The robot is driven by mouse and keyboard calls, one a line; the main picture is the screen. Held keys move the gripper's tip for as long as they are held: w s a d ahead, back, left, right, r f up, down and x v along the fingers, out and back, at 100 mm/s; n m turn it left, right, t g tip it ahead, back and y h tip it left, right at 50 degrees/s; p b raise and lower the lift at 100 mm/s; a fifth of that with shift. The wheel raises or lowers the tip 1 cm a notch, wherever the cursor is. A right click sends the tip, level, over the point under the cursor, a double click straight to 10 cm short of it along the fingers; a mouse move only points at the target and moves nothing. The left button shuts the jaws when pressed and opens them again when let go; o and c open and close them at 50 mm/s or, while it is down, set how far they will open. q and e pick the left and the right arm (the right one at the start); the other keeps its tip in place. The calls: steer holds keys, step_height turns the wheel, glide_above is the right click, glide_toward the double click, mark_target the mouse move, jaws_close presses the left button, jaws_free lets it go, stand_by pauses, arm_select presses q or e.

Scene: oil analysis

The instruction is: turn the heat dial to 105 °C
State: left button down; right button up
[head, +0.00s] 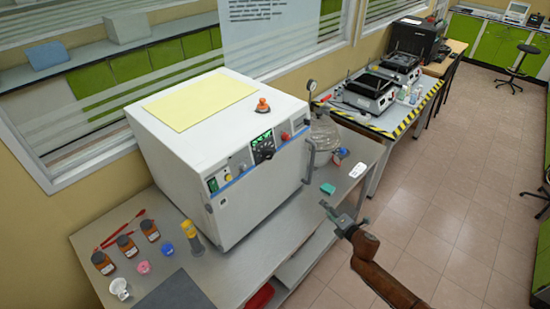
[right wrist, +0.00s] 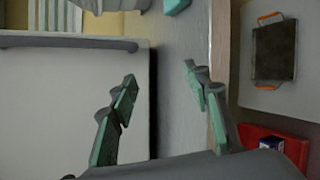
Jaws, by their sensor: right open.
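The heat dial (head: 263,149) is a black round knob with a green-lit display, high on the front of the white oven (head: 215,170). The number it points to is too small to read. My right gripper (head: 333,214) is open and empty, to the right of the oven, below the dial's level in the picture and well apart from it. In the right wrist view its two green-padded fingers (right wrist: 160,88) are spread, with the oven's front and grey door handle (right wrist: 70,43) at the left. The dial does not show there. My left gripper is not in view.
Brown bottles (head: 126,246) and small jars stand on the bench left of the oven. A tray with orange handles (right wrist: 275,50) and a red bin (right wrist: 270,140) are lower down.

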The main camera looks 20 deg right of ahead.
steer(key=w+a+r+n+t+y, duration=0.15)
steer(key=a+r+n, duration=0.25)
steer(key=r, duration=0.5)
steer(key=w+a+r+n+t+y, duration=0.1)
steer(key=w+a+r+n+y, duration=0.2)
steer(key=r, duration=0.6)
steer(key=n+y, duration=0.3)
steer(key=n, duration=0.6)
glide_toward(270, 156)
steer(key=p+x, duration=0.2)
steer(key=x, duration=0.6)
steer(key=shift+d+f, duration=0.1)
steer(key=shift+f, duration=0.05)
steer(key=shift+c, duration=0.7)
steer(key=c, duration=1)
